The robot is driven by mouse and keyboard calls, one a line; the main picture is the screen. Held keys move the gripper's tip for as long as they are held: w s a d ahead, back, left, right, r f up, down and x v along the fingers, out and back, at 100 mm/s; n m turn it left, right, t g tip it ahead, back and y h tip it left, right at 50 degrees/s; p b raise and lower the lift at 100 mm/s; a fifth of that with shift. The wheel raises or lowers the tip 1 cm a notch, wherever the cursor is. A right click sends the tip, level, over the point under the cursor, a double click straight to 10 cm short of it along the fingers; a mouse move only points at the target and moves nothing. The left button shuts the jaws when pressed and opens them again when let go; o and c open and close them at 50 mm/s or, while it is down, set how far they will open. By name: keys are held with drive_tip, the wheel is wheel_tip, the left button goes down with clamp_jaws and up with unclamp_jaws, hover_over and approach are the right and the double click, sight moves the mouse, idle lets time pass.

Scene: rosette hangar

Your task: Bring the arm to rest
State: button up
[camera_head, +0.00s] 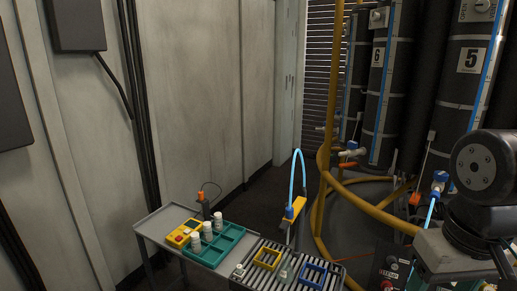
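Part of my arm (478,170) shows at the right edge of the head view, a dark rounded joint with a grey bolted disc. It stands above a grey housing at the lower right. The rest of the arm runs out of the picture. My gripper is not in view, so whether it is open or shut is hidden.
A slatted rack (245,271) carries yellow and blue frames. A yellow rail (375,208) curves before dark numbered cylinders (462,90). Dark floor lies between wall and rail.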

drive_tip(key=shift+a+r+n, duration=0.3)
drive_tip(key=shift+a+n, duration=0.1)
drive_tip(key=shift+a, duration=0.1)
idle(0.9)
